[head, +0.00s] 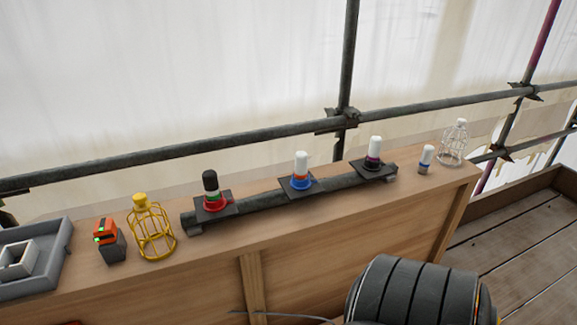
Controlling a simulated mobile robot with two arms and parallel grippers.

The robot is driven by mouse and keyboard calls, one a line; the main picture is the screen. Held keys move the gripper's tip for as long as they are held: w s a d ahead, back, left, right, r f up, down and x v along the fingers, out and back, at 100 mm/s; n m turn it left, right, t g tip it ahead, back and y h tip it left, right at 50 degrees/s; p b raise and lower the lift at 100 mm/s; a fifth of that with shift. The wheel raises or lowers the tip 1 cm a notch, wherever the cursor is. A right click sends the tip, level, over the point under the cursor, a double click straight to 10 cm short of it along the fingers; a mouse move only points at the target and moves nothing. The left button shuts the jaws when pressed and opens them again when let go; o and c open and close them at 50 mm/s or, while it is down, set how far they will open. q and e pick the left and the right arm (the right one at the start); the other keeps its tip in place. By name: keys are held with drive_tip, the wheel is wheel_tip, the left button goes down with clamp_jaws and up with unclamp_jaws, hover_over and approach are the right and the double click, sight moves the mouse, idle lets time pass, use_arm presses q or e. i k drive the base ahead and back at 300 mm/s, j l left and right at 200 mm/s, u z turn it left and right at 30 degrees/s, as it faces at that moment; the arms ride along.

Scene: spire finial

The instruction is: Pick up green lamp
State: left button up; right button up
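Three lamps stand upright on square black plates along a dark rail on the wooden ledge. The left one (211,189) has a very dark top, a green band, a pale band and a red base; it is the only one with visible green. The middle lamp (301,168) is white with a blue and orange base. Neither of my grippers shows.
A yellow wire cage (151,231) and an orange-black device (109,241) with green lights stand left of the rail (262,204). A grey tray (62,253) is at far left. A white wire cage (454,144) is at the right end. Scaffold pipes (230,143) run behind.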

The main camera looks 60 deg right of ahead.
sight(209, 178)
drive_tip(key=z, duration=1.25)
